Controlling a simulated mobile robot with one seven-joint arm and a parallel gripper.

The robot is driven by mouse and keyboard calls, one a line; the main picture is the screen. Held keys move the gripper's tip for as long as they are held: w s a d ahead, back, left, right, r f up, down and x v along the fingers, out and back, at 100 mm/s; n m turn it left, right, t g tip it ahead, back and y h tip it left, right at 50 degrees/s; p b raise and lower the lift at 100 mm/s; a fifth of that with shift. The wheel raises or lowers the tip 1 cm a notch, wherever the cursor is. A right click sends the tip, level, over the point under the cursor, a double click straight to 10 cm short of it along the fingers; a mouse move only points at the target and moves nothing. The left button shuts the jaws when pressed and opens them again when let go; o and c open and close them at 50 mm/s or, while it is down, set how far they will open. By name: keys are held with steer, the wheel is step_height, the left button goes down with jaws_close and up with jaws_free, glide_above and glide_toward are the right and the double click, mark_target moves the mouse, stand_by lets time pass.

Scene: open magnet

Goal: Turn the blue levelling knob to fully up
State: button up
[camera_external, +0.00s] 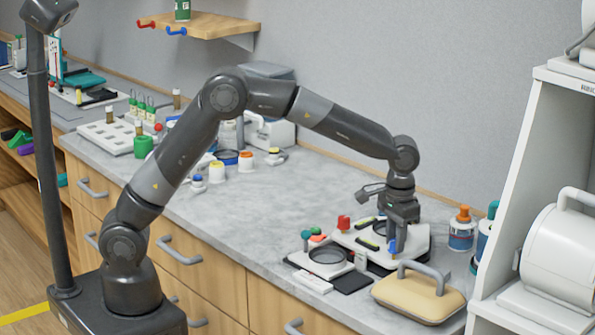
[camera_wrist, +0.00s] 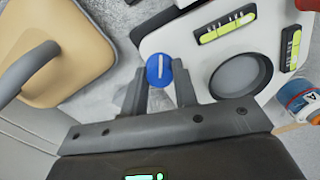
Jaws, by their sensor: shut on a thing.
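The blue levelling knob (camera_wrist: 159,70) shows in the wrist view as a round blue cap with a pale line across its top. It sits at the corner of a white plate (camera_wrist: 185,42). My gripper (camera_wrist: 161,82) has its two fingers on either side of the knob and is shut on it. In the external view my gripper (camera_external: 398,228) points down over the white plate, and the blue knob (camera_external: 393,247) shows just below it. The plate carries yellow-green level vials (camera_wrist: 228,27) and a dark round opening (camera_wrist: 238,76). A red knob (camera_external: 344,223) stands at another corner.
A tan block with a grey handle (camera_external: 419,290) lies close in front of the plate. A smaller white device with a dark ring (camera_external: 327,257) is to its left. A bottle with an orange cap (camera_external: 462,230) and a white shelf (camera_external: 520,180) stand to the right.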

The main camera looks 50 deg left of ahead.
steer(key=n, duration=0.5)
steer(key=shift+w+a+n, duration=0.15)
steer(key=shift+a+n, duration=0.05)
steer(key=shift+n, duration=2.3)
steer(key=shift+f, duration=0.1)
steer(key=o, duration=1)
steer(key=shift+d, duration=0.1)
step_height(320, 180, up, 11)
steer(key=shift+d+f, duration=0.1)
steer(key=shift+d, duration=0.05)
